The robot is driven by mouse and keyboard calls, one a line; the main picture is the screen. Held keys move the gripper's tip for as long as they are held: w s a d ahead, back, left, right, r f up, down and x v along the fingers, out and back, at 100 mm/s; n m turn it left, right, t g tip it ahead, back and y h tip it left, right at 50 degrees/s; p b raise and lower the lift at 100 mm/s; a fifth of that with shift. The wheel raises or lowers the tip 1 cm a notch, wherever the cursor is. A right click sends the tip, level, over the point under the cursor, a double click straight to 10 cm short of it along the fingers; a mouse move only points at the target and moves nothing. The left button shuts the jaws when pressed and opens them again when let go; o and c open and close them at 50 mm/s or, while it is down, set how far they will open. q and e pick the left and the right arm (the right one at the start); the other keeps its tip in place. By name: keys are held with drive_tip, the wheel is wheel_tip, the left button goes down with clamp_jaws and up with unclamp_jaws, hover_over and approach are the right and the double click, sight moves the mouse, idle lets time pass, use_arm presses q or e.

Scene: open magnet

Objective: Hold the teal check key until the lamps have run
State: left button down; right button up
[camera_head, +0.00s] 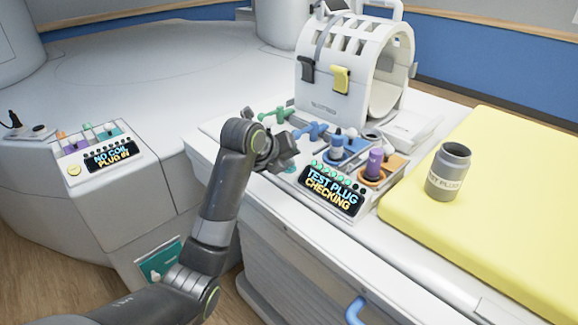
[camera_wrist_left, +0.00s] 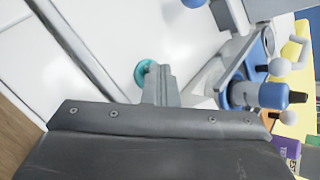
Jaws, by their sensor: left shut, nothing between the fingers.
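The teal check key (camera_wrist_left: 141,72) is a round button on the white deck, partly covered by my left gripper (camera_wrist_left: 158,72) in the left wrist view. The gripper is shut and empty, with its tips over or on the key; I cannot tell how far the key is pressed. In the head view my left gripper (camera_head: 287,166) reaches down just left of the dark display (camera_head: 332,191), which reads "TEST PLUG CHECKING". A row of small lamps (camera_head: 340,172) along the display's top edge shows teal-green, several of them lit. My right gripper is not in view.
Behind the display stand a blue plug (camera_head: 338,148) and a purple plug (camera_head: 374,166) in sockets. A grey jar (camera_head: 449,172) stands on the yellow pad (camera_head: 520,190). A white coil (camera_head: 350,70) is behind. Another panel (camera_head: 98,155) at left reads "NO COIL PLUG IN".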

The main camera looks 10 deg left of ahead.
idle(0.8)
use_arm(q)
drive_tip(key=shift+r, duration=0.1)
drive_tip(key=shift+r+p, duration=0.65)
drive_tip(key=shift+p, duration=0.2)
drive_tip(key=shift+r, duration=0.1)
wheel_tip(320, 180, up, 5)
drive_tip(key=p, duration=0.5)
drive_tip(key=shift+r, duration=0.1)
